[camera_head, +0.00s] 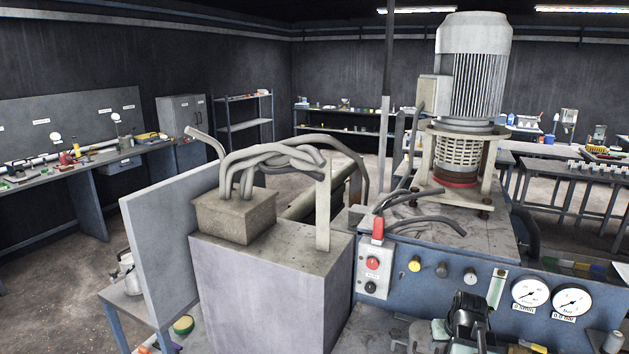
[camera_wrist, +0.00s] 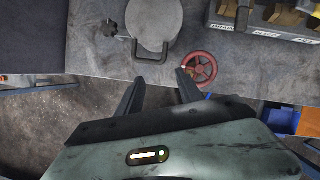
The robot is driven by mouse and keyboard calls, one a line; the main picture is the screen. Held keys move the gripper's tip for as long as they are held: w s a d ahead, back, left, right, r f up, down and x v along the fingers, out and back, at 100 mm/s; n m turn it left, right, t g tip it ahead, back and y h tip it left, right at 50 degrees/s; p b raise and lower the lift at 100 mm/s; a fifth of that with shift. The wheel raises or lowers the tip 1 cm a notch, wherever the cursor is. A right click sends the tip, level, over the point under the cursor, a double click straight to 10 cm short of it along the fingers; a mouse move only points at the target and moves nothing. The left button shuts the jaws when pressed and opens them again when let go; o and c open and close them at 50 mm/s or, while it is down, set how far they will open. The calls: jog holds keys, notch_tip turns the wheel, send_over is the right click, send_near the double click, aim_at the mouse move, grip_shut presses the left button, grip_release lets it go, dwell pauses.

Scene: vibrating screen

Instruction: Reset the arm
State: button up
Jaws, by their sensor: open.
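My gripper (camera_wrist: 160,76) shows in the wrist view with its two dark fingers spread apart. Nothing is between them. The fingers point toward the edge of a grey metal surface (camera_wrist: 90,62). A red handwheel (camera_wrist: 203,68) is just beyond the right fingertip; whether they touch I cannot tell. In the head view I cannot clearly make out the gripper; a dark mechanical part at the bottom right may belong to my arm.
A round grey lid (camera_wrist: 157,18) with a handle lies past the fingers. The head view shows a machine with a large motor (camera_head: 472,70), two pressure gauges (camera_head: 530,294), a control box (camera_head: 374,268) and grey hoses (camera_head: 270,160). Open floor (camera_head: 60,250) lies at left.

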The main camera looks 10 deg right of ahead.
jog(key=w+a+f+n+g+y, duration=0.1)
jog(key=w+a+n, duration=0.1)
jog(key=a+n, duration=0.85)
jog(key=w+a+f+n+g+y, duration=0.1)
jog(key=a+n, duration=0.4)
jog(key=a, duration=1.1)
jog(key=s+a+n+g, duration=0.1)
jog(key=s+a+n, duration=0.1)
jog(key=n, duration=0.9)
jog(key=s+a+n+g, duration=0.1)
jog(key=s+n, duration=0.3)
jog(key=n, duration=0.8)
jog(key=shift+a+f+h+b, duration=0.2)
jog(key=shift+a+h+b, duration=0.15)
jog(key=shift+a, duration=0.4)
jog(key=shift+n, duration=0.25)
